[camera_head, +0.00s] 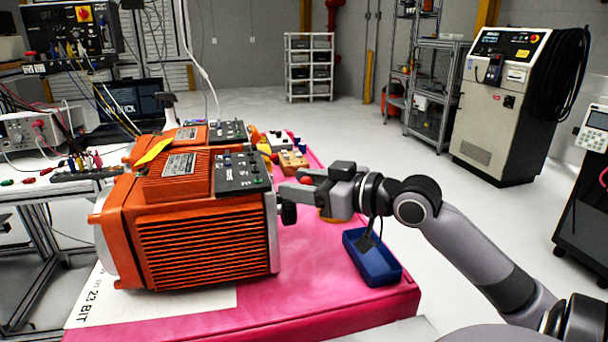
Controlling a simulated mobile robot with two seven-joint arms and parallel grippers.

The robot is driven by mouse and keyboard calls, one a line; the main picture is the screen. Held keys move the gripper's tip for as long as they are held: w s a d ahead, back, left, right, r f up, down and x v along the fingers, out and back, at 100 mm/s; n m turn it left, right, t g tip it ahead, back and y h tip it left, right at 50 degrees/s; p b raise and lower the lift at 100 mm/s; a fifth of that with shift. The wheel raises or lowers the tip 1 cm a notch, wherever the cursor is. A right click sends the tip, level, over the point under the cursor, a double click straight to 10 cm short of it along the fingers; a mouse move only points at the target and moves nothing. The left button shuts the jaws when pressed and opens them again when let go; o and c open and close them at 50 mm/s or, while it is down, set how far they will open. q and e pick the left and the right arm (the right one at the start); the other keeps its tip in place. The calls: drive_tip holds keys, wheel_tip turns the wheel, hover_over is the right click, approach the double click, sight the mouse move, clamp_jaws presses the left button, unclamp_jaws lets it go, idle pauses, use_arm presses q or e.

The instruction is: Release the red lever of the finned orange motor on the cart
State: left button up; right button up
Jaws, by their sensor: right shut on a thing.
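The finned orange motor (205,240) lies on the pink-topped cart (320,290), with its ribbed side facing me. My right gripper (290,190) is at the motor's right end, reaching in from the right. It is shut on the red lever (306,180), of which only a small red part shows between and above the fingers. The fingers hide the rest, so I cannot tell the lever's angle. A black round part (288,213) sticks out just below the fingers. My left gripper is not in view.
A second orange motor (185,136) stands behind the finned one. A blue tray (372,258) sits at the cart's right edge, below my right wrist. A white printed sheet (130,300) lies under the motor. A bench with instruments (65,175) is at left.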

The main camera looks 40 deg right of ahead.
drive_tip(key=o, duration=0.7)
drive_tip(key=shift+s, duration=0.1)
drive_tip(key=shift+b+v, duration=0.5)
drive_tip(key=shift+v, duration=3.05)
drive_tip(key=shift+f, duration=0.1)
